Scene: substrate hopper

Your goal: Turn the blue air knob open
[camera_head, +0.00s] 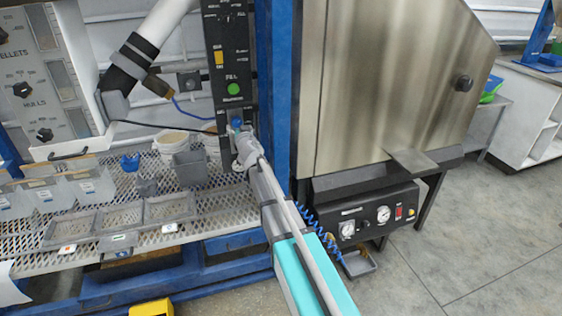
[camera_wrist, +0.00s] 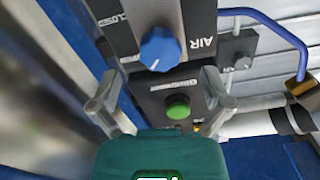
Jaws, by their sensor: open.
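The blue air knob (camera_wrist: 160,48) shows in the wrist view on a dark panel, with the label AIR beside it and lettering that reads CLOSED on the other side. In the head view the blue knob (camera_head: 236,123) is small, low on the tall black control panel (camera_head: 230,62). My gripper (camera_wrist: 159,82) is open and empty, with its two fingers apart. In the wrist view the knob lies beyond the fingertips, roughly midway between them. In the head view my gripper (camera_head: 243,150) is just below the knob, and contact cannot be told.
A green button (camera_wrist: 178,108) sits near the knob; a green button (camera_head: 234,88) and a yellow switch (camera_head: 218,57) show higher on the panel. A blue upright post (camera_head: 280,80) stands close on the right. Bins (camera_head: 190,166) rest on the mesh shelf to the left.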

